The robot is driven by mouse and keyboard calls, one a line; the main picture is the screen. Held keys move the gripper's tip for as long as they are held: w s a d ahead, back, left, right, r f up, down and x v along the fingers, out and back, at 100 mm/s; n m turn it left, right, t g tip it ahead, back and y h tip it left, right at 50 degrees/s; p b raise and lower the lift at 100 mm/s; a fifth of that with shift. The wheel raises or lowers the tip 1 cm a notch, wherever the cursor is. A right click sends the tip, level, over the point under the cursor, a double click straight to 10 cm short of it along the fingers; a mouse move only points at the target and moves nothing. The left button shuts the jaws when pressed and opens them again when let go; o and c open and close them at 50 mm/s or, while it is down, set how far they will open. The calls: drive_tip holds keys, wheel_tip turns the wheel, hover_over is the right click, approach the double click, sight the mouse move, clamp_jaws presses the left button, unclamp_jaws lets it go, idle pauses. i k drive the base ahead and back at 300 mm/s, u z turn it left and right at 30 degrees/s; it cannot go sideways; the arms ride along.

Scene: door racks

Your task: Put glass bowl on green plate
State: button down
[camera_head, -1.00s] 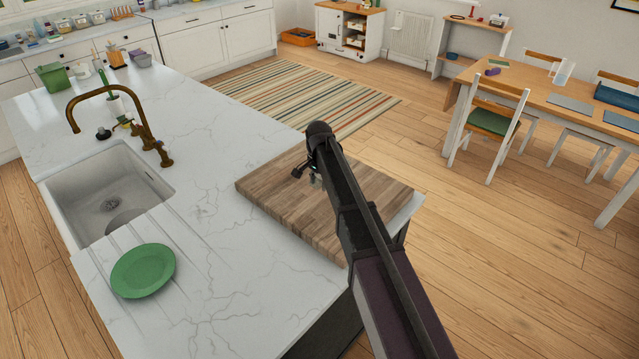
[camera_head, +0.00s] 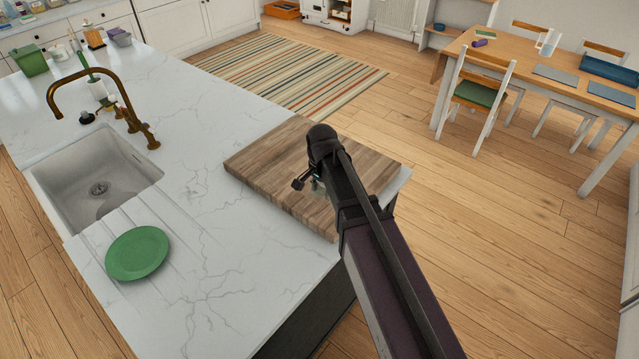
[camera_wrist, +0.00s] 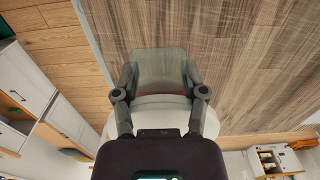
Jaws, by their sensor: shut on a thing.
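The green plate (camera_head: 137,253) lies empty on the white marble counter, on the ridged drainer in front of the sink. My gripper (camera_wrist: 160,75) is over the wooden board in the wrist view, its two fingers set wide on either side of a pale see-through thing, which I take for the glass bowl (camera_wrist: 160,66). A rounded whitish shape shows below it, partly hidden by my gripper. In the head view my gripper (camera_head: 308,184) is above the board, right of the plate; my arm hides most of it, and the bowl is not clear there.
The wooden board (camera_head: 265,170) lies at the counter's right edge. Left are the sink (camera_head: 125,165) and its tall brass tap (camera_head: 130,118). Bare counter lies between board and plate. A dining table (camera_head: 545,85) and chairs stand off to the right.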

sight(138, 256)
drive_tip(key=z, duration=0.1)
drive_tip(key=k, duration=0.55)
drive_tip(key=u, duration=1.35)
drive_tip(key=i, duration=0.45)
drive_tip(key=u, duration=0.05)
